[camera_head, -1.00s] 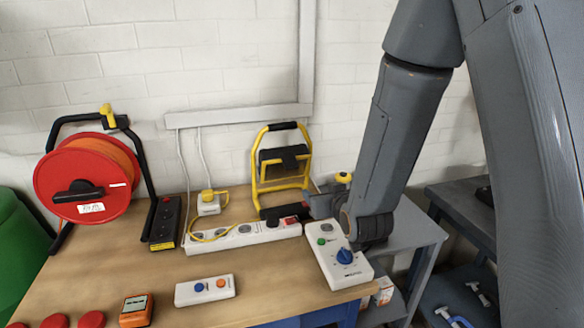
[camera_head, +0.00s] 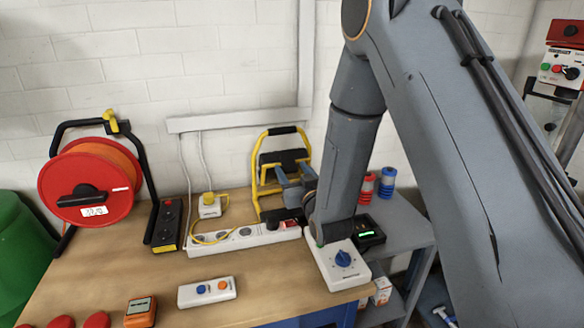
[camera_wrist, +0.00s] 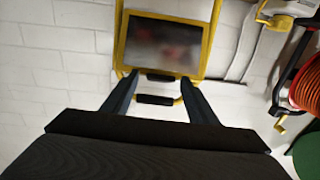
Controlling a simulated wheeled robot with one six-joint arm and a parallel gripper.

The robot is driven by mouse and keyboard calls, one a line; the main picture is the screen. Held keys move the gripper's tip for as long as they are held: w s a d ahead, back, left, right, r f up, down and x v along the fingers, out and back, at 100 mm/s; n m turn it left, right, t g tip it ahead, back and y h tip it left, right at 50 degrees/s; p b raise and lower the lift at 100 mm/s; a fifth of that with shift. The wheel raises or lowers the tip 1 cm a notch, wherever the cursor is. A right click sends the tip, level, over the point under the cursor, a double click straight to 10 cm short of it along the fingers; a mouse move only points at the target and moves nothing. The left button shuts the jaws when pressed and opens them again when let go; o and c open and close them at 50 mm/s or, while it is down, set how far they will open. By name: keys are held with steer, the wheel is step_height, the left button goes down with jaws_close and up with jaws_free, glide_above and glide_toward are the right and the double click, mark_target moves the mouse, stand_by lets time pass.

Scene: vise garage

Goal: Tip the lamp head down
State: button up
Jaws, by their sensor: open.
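The work lamp stands at the back of the bench, with a yellow tubular frame (camera_head: 257,171) and a dark lamp head (camera_head: 288,157) inside it. In the wrist view the lamp head (camera_wrist: 163,45) shows a dark glass face in a yellow rim, and the frame's black handle grip (camera_wrist: 155,99) lies between my fingers in the picture. My gripper (camera_wrist: 160,76) is open, with its two fingers pointing toward the lamp head; contact cannot be told. In the head view my gripper (camera_head: 284,182) is in front of the lamp's right side, partly hiding it.
A white power strip (camera_head: 240,237) lies before the lamp. A white box with a blue knob (camera_head: 343,258) sits below my forearm. A red cable reel (camera_head: 90,185) stands at left. A white two-button box (camera_head: 207,291) and an orange meter (camera_head: 140,311) lie in front.

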steer(key=shift+w+a, duration=0.1)
steer(key=shift+w, duration=0.25)
jaws_close()
steer(key=shift+f, duration=0.15)
